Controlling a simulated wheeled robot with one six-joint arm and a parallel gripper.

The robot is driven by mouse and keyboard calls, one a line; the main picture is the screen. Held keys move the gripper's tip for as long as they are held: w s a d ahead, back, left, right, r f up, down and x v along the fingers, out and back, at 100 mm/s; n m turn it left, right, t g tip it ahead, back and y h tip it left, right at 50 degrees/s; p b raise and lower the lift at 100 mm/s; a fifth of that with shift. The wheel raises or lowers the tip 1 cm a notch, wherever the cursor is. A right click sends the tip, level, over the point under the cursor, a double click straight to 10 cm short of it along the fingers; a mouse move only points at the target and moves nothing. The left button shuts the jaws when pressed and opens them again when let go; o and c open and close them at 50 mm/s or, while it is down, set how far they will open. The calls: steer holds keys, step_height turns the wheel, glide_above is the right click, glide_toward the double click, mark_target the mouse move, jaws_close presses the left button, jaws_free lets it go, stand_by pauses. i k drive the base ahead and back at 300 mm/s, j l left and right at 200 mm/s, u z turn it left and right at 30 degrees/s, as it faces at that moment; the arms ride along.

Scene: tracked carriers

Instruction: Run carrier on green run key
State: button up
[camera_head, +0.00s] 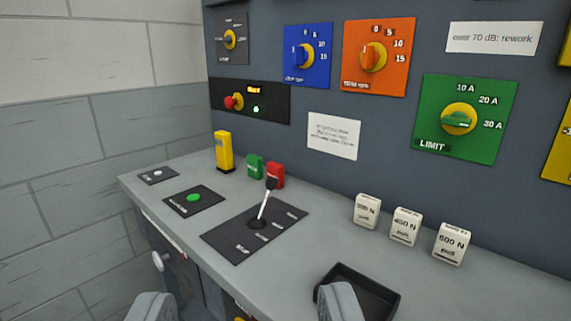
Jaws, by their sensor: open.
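No tracked carrier shows in this view. A green block (255,166) stands near the back of the grey console top, beside a red block (276,174). A round green button (193,198) sits on a dark plate (207,206) at the console's left. A lever (264,205) with a dark knob leans right on a labelled black plate (235,247); its knob partly covers the red block. My gripper (246,305) is open and empty, its two fingers wide apart at the bottom edge. The green block and green button lie farther away, beyond the fingers.
A black tray (388,294) lies behind my right finger. Several white weight blocks (406,226) stand to the right, and a yellow box (223,152) at the back left. The upright panel holds blue, orange and green dials (459,119) and a red knob (233,102).

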mark_target(193, 197)
steer(key=i+j+z, duration=0.25)
steer(key=i+j, duration=0.15)
steer(key=i+j+z, duration=0.3)
steer(key=j, duration=0.2)
